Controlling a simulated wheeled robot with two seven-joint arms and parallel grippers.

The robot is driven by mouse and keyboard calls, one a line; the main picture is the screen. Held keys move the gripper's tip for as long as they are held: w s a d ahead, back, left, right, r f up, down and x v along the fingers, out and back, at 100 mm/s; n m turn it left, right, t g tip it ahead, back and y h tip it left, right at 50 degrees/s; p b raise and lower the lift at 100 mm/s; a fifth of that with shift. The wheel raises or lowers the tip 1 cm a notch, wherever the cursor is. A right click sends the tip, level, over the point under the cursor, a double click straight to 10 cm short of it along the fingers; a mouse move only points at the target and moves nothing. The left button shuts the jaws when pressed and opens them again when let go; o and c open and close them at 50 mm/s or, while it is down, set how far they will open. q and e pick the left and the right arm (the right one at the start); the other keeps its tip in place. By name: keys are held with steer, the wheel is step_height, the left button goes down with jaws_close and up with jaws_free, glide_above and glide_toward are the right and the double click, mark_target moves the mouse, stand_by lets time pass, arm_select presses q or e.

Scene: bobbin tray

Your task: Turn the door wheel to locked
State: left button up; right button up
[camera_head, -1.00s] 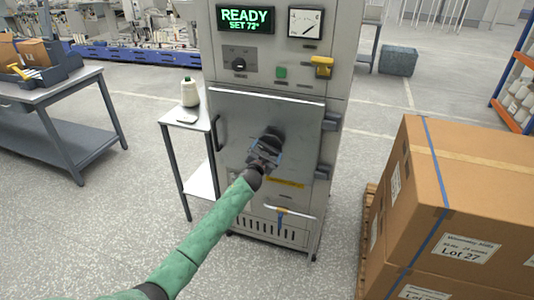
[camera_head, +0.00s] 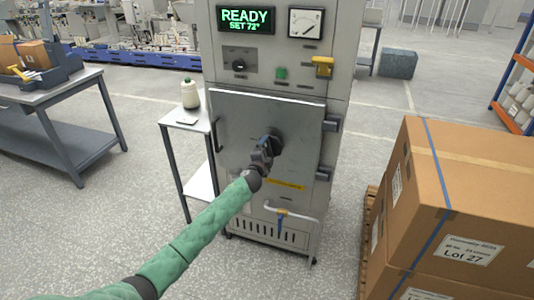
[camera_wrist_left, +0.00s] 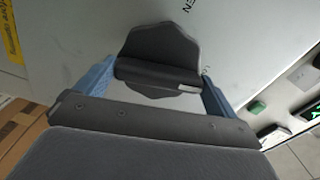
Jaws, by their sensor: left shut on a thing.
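The dark door wheel (camera_head: 276,141) sits on the front of the grey machine door (camera_head: 240,115). My left gripper (camera_head: 266,146) is at the wheel and hides part of it. In the left wrist view the wheel (camera_wrist_left: 160,45) is a dark grey knob with a raised bar, and the blue fingers of my left gripper (camera_wrist_left: 158,85) stand at the two ends of that bar, shut on it. A small light mark (camera_wrist_left: 188,89) shows near one end of the bar. The gripper is rolled against the door. My right gripper is not in view.
The machine's display (camera_head: 245,18) reads READY, SET 72°. Stacked cartons (camera_head: 455,190) stand close on the right. A grey bench (camera_head: 60,110) is far left. Floor between is open.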

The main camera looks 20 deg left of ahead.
arm_select(q)
steer(key=shift+m, duration=1.4)
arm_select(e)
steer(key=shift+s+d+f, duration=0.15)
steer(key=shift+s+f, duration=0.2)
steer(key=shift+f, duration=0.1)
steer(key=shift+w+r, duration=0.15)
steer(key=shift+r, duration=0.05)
arm_select(q)
steer(key=o, duration=0.6)
steer(key=shift+d, duration=0.1)
steer(key=shift+s+f, duration=0.15)
steer(key=shift+s, duration=0.3)
steer(key=s+b, duration=0.2)
steer(key=s, duration=0.5)
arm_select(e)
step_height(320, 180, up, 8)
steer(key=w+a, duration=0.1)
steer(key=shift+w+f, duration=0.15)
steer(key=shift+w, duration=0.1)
